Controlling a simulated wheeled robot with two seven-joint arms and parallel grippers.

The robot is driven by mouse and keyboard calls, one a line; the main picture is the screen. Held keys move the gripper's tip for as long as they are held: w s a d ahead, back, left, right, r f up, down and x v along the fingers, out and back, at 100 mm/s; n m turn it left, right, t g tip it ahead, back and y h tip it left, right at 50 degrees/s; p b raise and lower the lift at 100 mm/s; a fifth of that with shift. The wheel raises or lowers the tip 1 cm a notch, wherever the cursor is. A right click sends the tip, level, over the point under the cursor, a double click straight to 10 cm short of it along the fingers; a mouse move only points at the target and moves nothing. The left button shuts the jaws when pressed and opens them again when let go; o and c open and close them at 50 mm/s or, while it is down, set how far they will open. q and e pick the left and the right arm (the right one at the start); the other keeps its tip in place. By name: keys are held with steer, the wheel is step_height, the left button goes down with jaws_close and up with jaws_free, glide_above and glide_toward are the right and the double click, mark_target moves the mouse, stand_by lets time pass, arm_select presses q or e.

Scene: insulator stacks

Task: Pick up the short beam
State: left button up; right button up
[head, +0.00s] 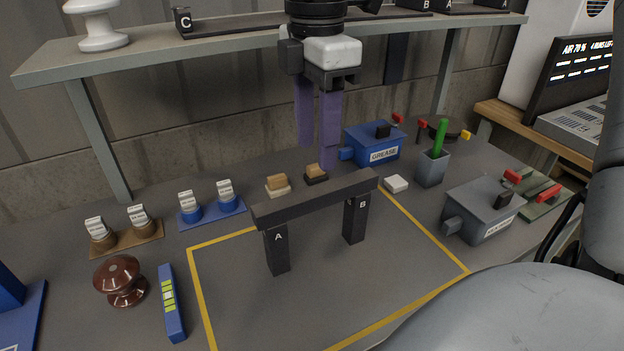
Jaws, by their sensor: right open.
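A short dark beam (312,199) lies across two upright black posts, post A (277,250) on the left and post B (355,222) on the right, inside a yellow outline on the table. My right gripper (317,154) hangs from above with its two purple fingers pointing down. The fingers are apart, with nothing between them. My left gripper is not in view.
A shelf (250,37) runs along the back, with a white insulator (100,30) and dark lettered pieces. A brown insulator (121,281) and blue bar (171,303) lie left. A blue grease box (374,145), grey cup (432,168) and grey box (484,209) stand right.

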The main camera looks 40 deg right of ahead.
mark_target(314, 191)
step_height(314, 191, down, 2)
steer(key=shift+f, duration=0.15)
steer(key=shift+s+a+f, duration=0.1)
steer(key=shift+a+f, duration=0.05)
steer(key=shift+f, duration=1.25)
steer(key=shift+a+f, duration=0.1)
steer(key=shift+f, duration=1.25)
steer(key=shift+c, duration=0.2)
jaws_close()
